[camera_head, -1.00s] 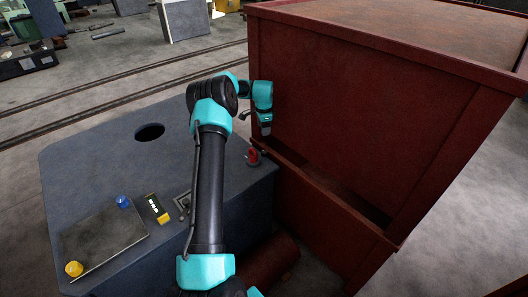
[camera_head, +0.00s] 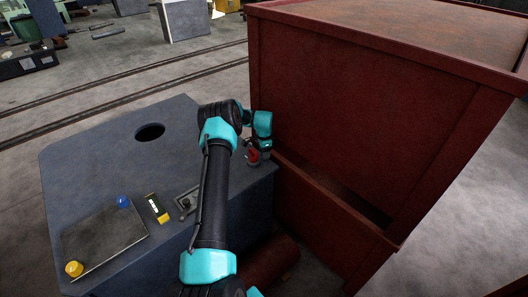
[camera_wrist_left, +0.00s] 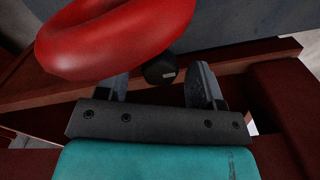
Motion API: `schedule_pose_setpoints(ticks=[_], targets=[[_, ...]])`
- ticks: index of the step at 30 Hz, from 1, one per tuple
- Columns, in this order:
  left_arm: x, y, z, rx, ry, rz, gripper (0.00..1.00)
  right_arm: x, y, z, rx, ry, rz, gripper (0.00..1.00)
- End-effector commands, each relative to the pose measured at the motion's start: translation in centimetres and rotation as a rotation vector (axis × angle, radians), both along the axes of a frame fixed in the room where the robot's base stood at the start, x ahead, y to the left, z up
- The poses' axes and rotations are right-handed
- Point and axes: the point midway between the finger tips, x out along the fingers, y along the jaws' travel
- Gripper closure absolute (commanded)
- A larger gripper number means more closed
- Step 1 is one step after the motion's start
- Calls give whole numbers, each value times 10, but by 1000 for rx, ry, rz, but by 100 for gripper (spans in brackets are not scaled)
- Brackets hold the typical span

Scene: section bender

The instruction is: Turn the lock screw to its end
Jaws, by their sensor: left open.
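A small red handwheel (camera_head: 253,158), which I take to be the lock screw, stands at the right edge of the grey machine top. In the left wrist view its thick red ring (camera_wrist_left: 118,38) fills the upper left, close to the gripper. A short black knob (camera_wrist_left: 160,70) shows beside the ring; how it joins the wheel is not visible. My left gripper (camera_head: 265,154) is at the wheel, pointing down. In the left wrist view its two fingers (camera_wrist_left: 157,86) are apart, with the black knob between or just beyond them; contact cannot be told. My right gripper is not in view.
A tall dark red cabinet (camera_head: 355,105) with a ledge stands close to the right of the wheel. On the grey machine top (camera_head: 95,165) are a plate (camera_head: 105,238) with blue and yellow knobs, a small display (camera_head: 156,207) and a round hole (camera_head: 150,132).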

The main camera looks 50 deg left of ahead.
Motion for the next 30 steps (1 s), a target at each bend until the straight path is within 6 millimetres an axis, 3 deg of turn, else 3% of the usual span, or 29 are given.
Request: schedule_pose_setpoints(ticks=[8,23,30], targets=[[0,0,-1,1,0,0,40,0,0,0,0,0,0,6],[0,0,0,0,0,0,88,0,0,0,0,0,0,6],[0,0,0,0,1,-53,88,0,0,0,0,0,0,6]])
